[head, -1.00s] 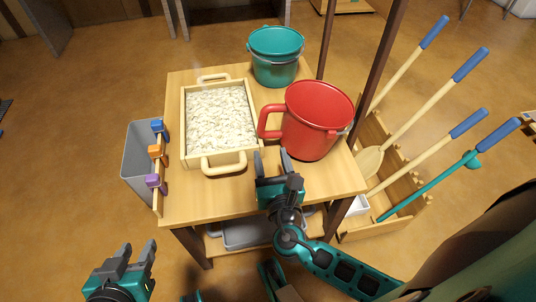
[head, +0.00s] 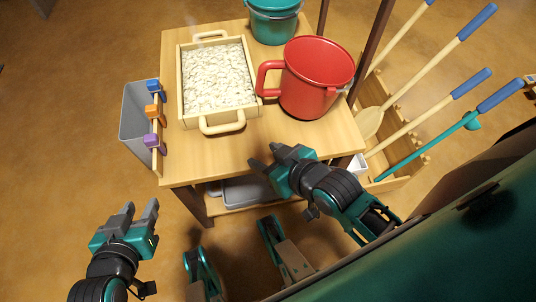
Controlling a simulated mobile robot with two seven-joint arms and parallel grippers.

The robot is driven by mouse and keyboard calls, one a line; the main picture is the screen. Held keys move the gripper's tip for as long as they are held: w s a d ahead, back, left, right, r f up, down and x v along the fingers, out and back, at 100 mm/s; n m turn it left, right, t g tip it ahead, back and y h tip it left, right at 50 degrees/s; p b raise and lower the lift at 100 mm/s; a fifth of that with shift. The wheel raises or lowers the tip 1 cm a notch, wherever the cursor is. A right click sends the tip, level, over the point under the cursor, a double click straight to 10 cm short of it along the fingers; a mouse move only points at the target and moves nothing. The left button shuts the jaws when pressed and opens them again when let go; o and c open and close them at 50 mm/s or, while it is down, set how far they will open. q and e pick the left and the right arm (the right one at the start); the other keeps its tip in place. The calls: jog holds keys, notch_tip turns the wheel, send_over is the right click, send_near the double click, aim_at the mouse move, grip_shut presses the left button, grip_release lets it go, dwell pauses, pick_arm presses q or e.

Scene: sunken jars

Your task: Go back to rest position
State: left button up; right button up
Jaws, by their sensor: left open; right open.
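My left gripper (head: 139,214) is at the lower left, over the floor in front of the table's left corner. It is open and empty, fingers pointing up the picture. My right gripper (head: 262,158) is open and empty near the front edge of the wooden table (head: 205,150). Its fingers point up and left, apart from the red mug (head: 308,84) and the wooden tray (head: 221,124). The mug stands upright on the table, its handle toward the tray. Whether the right fingers touch the tabletop I cannot tell.
The tray holds white pieces. A teal bucket (head: 273,24) stands behind the mug. A grey bin (head: 137,128) with coloured clips hangs at the table's left side. Long-handled tools (head: 425,138) stand in a rack at right. Floor at left is clear.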

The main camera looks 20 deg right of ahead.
jog(key=shift+r, duration=0.1)
pick_arm(q)
jog(key=shift+r, duration=0.1)
jog(key=s+a+r+y+p, duration=0.1)
jog(key=a+r+p, duration=0.3)
jog(key=r+p, duration=0.9)
jog(key=s+p, duration=0.1)
jog(key=p, duration=0.5)
pick_arm(e)
jog(key=s+d+r+h, duration=0.1)
jog(key=s+d+r, duration=0.1)
jog(key=r, duration=1.1)
jog(key=shift+d+m, duration=0.3)
jog(key=shift+d, duration=0.6)
jog(key=shift+c, duration=0.5)
